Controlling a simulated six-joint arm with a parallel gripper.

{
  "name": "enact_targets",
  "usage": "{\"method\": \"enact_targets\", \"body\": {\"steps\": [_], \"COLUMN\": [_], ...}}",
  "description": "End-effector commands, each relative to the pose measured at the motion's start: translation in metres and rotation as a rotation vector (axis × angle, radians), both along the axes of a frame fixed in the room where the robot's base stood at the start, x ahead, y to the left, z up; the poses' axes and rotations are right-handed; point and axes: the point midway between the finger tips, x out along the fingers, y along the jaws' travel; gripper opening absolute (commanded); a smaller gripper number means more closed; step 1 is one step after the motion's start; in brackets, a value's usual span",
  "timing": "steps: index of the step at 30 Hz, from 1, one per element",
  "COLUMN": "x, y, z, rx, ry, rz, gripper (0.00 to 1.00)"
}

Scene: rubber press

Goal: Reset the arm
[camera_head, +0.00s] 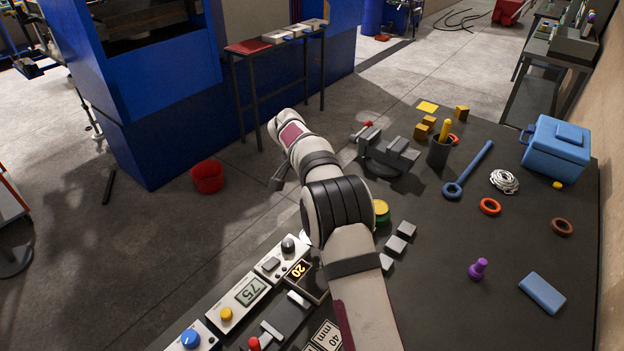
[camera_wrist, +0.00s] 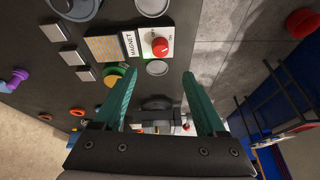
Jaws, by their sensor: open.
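My arm (camera_head: 355,265) reaches from the bottom of the head view out past the table's left edge. My gripper (camera_wrist: 160,76) is open in the wrist view, its two teal fingers apart with nothing held between them. In the head view only a dark part of my gripper (camera_head: 279,180) shows beside the wrist, over the grey floor; its fingers cannot be made out there. A white panel marked MAGNET with a red knob (camera_wrist: 160,46) appears beyond the fingertips in the wrist view.
The dark table (camera_head: 440,270) carries a grey vise (camera_head: 388,152), a dark cup (camera_head: 439,152), a blue wrench (camera_head: 468,168), a blue box (camera_head: 556,148) and control panels (camera_head: 243,297). A red bucket (camera_head: 207,177) stands on the floor near a blue machine (camera_head: 150,90). Floor around my gripper looks open.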

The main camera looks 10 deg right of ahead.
Motion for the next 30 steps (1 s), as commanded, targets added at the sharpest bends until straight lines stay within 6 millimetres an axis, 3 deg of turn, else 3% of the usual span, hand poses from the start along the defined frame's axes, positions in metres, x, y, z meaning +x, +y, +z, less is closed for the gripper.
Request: {"method": "enact_targets", "body": {"steps": [3, 6, 20, 22, 23, 26, 29, 30], "x": [-0.006, -0.009, -0.011, -0.02, -0.03, -0.094, -0.195, -0.238], "y": [0.007, 0.009, 0.01, 0.008, 0.006, -0.001, -0.005, -0.004], "z": [0.022, 0.031, 0.034, 0.044, 0.052, 0.092, 0.122, 0.126], "rx": [0.0, 0.001, 0.001, 0.007, 0.014, 0.059, 0.132, 0.165], "ry": [0.0, 0.0, 0.002, 0.014, 0.026, 0.1, 0.189, 0.22], "rz": [0.001, 0.0, 0.001, 0.011, 0.02, 0.087, 0.184, 0.223], "gripper": [0.73, 0.73, 0.73, 0.73, 0.73, 0.73, 0.73, 0.73]}}
